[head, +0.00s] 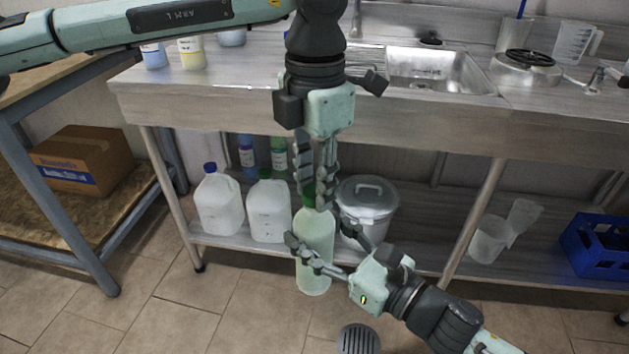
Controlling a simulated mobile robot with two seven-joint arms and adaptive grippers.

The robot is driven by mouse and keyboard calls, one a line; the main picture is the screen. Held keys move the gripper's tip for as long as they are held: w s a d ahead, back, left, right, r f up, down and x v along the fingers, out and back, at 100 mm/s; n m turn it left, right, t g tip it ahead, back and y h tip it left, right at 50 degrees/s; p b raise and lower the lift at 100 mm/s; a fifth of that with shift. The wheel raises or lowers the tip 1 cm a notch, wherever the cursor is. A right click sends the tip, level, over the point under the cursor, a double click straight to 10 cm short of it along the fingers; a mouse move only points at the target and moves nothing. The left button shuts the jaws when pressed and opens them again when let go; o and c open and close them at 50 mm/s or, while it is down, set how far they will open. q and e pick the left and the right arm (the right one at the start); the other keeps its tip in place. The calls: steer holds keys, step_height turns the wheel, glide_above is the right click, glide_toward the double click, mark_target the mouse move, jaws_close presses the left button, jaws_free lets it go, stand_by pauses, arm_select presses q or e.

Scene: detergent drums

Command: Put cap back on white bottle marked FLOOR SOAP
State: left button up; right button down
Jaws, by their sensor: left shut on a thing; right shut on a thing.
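A tall pale, whitish-green bottle (314,260) is upright in front of the lower shelf in the head view. No FLOOR SOAP marking is readable on it. My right gripper (319,238) is shut on the bottle's body from the lower right. My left gripper (314,188) points straight down above the bottle and is shut on a green cap (309,194) at the bottle's top. The fingers partly hide the cap and neck, so I cannot tell whether the cap is seated on the neck.
White jugs (219,205) and a lidded grey bucket (367,203) stand on the lower shelf (420,262) close behind the bottle. The steel counter (200,97) with a sink (438,72) is above. A blue crate (596,246) is at far right. Floor is clear at lower left.

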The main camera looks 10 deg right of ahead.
arm_select(q)
jaws_close()
steer(key=o, duration=1.1)
jaws_free()
steer(key=shift+o, duration=0.2)
step_height(320, 180, up, 12)
steer(key=shift+d, duration=0.1)
